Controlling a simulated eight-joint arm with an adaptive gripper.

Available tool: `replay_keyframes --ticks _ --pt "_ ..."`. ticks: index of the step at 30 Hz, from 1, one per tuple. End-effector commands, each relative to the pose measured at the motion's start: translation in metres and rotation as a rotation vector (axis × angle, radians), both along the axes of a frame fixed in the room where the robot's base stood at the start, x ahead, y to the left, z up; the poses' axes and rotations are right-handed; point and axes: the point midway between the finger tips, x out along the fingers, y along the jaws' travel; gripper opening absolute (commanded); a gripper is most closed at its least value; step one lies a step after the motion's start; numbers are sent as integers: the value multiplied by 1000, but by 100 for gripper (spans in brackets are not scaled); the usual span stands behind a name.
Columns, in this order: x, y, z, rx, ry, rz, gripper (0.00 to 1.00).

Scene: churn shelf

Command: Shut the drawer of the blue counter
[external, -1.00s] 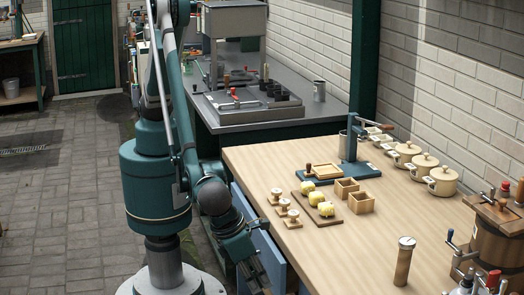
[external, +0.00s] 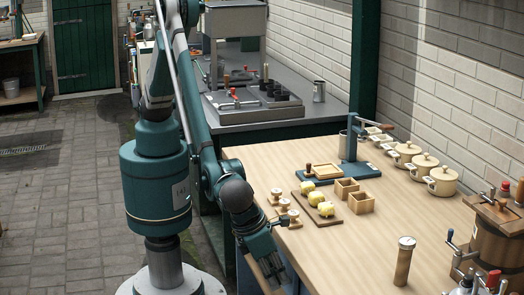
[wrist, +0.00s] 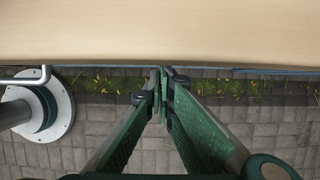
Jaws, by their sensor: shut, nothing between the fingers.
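The blue counter has a pale wooden top (external: 340,240) and its blue front lies under the left edge in the external view. The drawer front (external: 243,270) is mostly hidden behind my arm and gripper; it no longer stands out visibly from under the top. In the wrist view only a thin blue strip (wrist: 280,71) shows along the counter's edge, so I cannot tell whether the drawer is fully flush. My gripper (external: 272,268) is shut and empty, low beside the counter's left edge. In the wrist view its fingertips (wrist: 163,80) meet just off that edge.
On the top stand small wooden stamps (external: 284,209), a board with yellow pieces (external: 318,204), a blue-based press (external: 350,165), lidded pots (external: 440,180) and a wooden cylinder (external: 404,262). A grey bench (external: 250,122) stands behind. The paved floor (external: 60,220) at left is clear.

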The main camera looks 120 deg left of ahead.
Motion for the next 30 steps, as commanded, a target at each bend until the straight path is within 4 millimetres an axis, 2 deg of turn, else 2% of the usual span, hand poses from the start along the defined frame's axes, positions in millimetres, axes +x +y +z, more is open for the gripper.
replay_keyframes --ticks 4,19,23,30 --pt "7 7 0 0 -1 1 0" --pt "8 9 0 4 -3 4 0" --pt "2 3 0 4 -3 2 0" --pt "-21 -22 -1 0 0 -4 0"
